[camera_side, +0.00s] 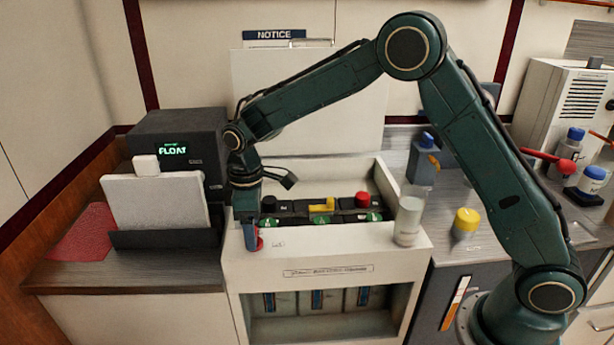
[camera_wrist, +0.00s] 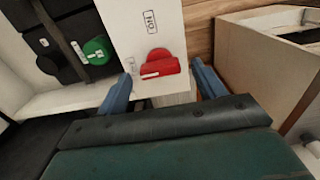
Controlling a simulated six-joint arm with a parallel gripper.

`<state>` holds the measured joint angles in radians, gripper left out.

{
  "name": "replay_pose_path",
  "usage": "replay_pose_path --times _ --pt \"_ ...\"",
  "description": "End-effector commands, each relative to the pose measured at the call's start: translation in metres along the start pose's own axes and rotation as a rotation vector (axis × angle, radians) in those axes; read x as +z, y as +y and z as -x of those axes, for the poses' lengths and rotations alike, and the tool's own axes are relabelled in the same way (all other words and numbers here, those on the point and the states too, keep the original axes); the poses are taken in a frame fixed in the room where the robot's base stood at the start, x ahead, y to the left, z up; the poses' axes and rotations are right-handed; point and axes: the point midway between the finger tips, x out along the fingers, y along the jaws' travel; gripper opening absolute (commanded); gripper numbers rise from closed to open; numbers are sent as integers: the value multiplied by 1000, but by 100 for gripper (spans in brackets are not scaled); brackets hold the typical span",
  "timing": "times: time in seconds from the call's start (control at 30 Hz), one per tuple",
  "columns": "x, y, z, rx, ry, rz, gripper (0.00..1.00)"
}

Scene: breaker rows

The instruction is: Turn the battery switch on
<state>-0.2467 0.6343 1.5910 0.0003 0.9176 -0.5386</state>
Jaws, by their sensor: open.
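A red switch handle (camera_wrist: 160,64) with a white mark sits on the white panel (camera_wrist: 160,20) in the wrist view, next to a small printed label. I take it as the battery switch. My gripper (camera_wrist: 162,72) is open, with one blue finger on either side of the red handle and gaps between. I cannot tell how deep the fingers reach around it. In the side view my gripper (camera_side: 249,236) points down at the left front end of the white housing (camera_side: 330,250); a bit of the red handle (camera_side: 260,243) shows beside it.
A row of black breakers with a yellow lever (camera_side: 322,205), a red knob (camera_side: 362,199) and green dials lies right of my gripper. A glass (camera_side: 408,218) stands at the housing's right corner. A black box reading FLOAT (camera_side: 178,140) and a white pad (camera_side: 157,200) stand left.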

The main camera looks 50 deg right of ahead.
Motion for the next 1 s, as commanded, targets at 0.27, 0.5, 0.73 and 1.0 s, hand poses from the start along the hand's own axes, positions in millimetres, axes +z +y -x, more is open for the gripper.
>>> replay_pose_path --times 0.27,0.5,0.73,1.0 --pt "0 0 -14 1 1 0 69" --pt "0 0 -14 1 1 0 69" --pt "0 0 -14 1 1 0 26" --pt "0 0 -14 1 1 -13 24"
